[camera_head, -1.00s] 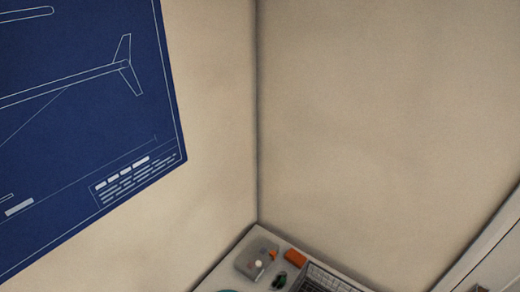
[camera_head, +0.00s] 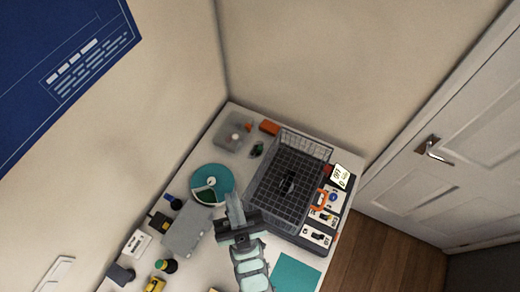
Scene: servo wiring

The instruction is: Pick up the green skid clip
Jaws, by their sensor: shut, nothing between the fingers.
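My gripper (camera_head: 235,204) is over the middle of the table, pointing away from me; its fingers look together, with nothing seen between them. A small dark green piece (camera_head: 257,150) lies on the table beyond it, left of the wire basket; it is too small to tell whether it is the green skid clip. I cannot tell any other piece as the clip.
A wire basket (camera_head: 318,148) and dark grid tray (camera_head: 275,190) stand right of my gripper, beside a switch panel (camera_head: 318,234). A grey box (camera_head: 186,232), yellow item (camera_head: 154,285) and small parts crowd the left. An orange block (camera_head: 269,128) lies at the back.

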